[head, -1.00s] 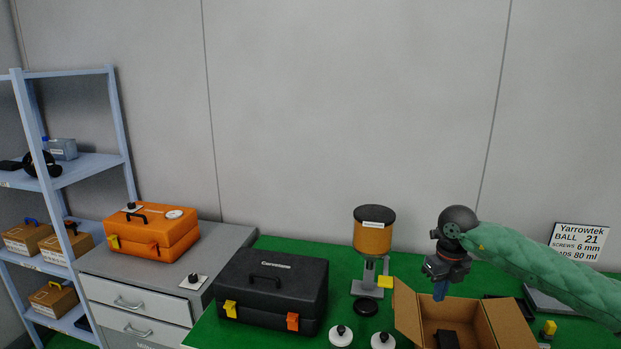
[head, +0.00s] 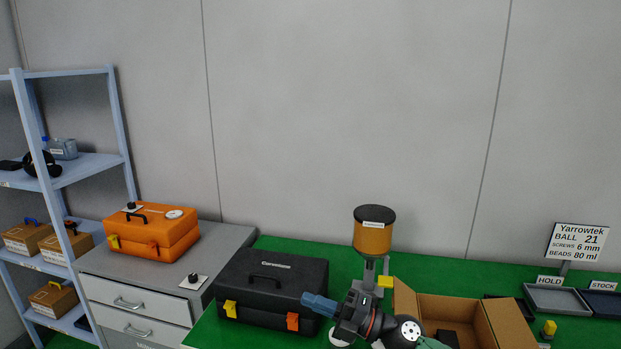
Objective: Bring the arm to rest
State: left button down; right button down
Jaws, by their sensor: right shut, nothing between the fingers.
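My right gripper (head: 318,304) is shut and empty. It points left in front of the black case (head: 268,284), and its blue fingers overlap the case's right end in the picture. Whether it touches the case I cannot tell. My left gripper is not in view.
An amber-jar dispenser (head: 373,238) stands behind the wrist. An orange case (head: 152,231) sits on the grey drawer cabinet (head: 224,240) at left. HOLD (head: 556,300) and STOCK (head: 602,304) trays lie at right below a sign (head: 578,241). Shelves (head: 90,172) stand far left.

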jog(key=s+d+f+m+t+h, duration=0.2)
jog(key=d+f+m+t+h, duration=0.3)
jog(key=d+f+m+h, duration=0.65)
jog(key=s+d+f+m+t+h, duration=0.2)
jog(key=d+f+m+t+h, duration=0.45)
jog(key=m, duration=0.95)
jog(key=s+d+f+m+g+h, duration=0.1)
jog(key=s+f+g, duration=0.4)
jog(key=s, duration=0.3)
jog(key=s+d+f+m+g, duration=0.15)
jog(key=s+f+g, duration=0.3)
jog(key=s, duration=0.45)
jog(key=s+f+m+g+h, duration=0.1)
jog(key=s+f+m+g, duration=0.1)
jog(key=s+f+g, duration=0.45)
notch_tip(320, 180, down, 22)
jog(key=a+t, duration=0.1)
jog(key=a, duration=0.1)
jog(key=s+f, duration=0.3)
jog(key=f, duration=0.7)
jog(key=s+f, duration=0.4)
jog(key=f, duration=0.6)
jog(key=shift+a+f+g+y, duration=0.25)
jog(key=shift+a+g+y, duration=0.05)
jog(key=shift+a+g, duration=0.05)
